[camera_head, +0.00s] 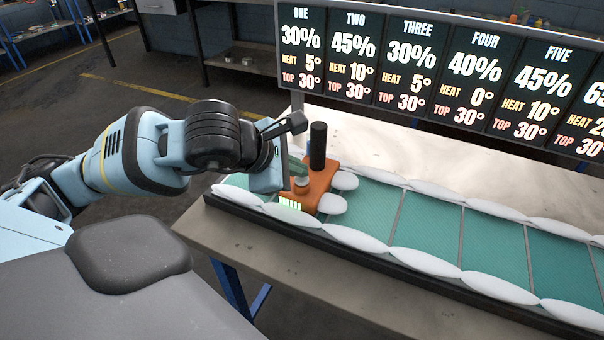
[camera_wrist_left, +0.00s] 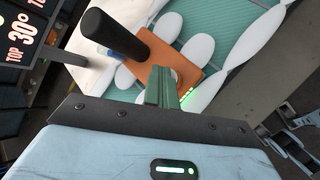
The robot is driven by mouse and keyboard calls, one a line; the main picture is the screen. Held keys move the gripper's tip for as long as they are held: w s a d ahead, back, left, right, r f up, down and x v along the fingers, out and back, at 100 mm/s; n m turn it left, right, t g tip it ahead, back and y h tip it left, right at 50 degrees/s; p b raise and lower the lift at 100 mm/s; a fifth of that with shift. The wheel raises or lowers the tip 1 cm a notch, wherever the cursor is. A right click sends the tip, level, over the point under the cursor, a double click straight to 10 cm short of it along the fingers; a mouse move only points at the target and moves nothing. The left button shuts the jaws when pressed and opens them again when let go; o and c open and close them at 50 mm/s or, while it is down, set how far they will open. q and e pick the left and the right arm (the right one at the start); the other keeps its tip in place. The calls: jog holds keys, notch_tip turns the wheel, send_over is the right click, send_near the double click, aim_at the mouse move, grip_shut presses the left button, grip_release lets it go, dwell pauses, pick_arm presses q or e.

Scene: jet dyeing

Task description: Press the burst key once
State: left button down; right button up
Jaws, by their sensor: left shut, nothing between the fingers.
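An orange device (camera_head: 322,182) with a tall black post (camera_head: 318,146) sits at the left end of the teal panelled track. A small pale round knob (camera_head: 301,184), perhaps the burst key, stands on its near left part. A row of green lit bars (camera_head: 290,203) shows on its front edge. My left gripper (camera_head: 297,167) is shut and empty, its green fingers just beside the post and over the device. In the left wrist view the fingers (camera_wrist_left: 160,84) overlap the orange plate (camera_wrist_left: 172,60) and hide part of it; I cannot tell whether they touch the key.
The teal track (camera_head: 430,220) is edged by white oval pads and runs right along the table (camera_head: 225,222). A display board (camera_head: 430,65) with columns ONE to FIVE and beyond stands behind it. The black post (camera_wrist_left: 110,32) rises close to my fingers.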

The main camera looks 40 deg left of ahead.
aim_at(297, 180)
pick_arm(q)
jog(key=shift+r+p, duration=0.5)
jog(key=shift+r, duration=0.5)
pick_arm(e)
jog(key=shift+w+r, duration=0.35)
jog(key=shift+r, duration=0.25)
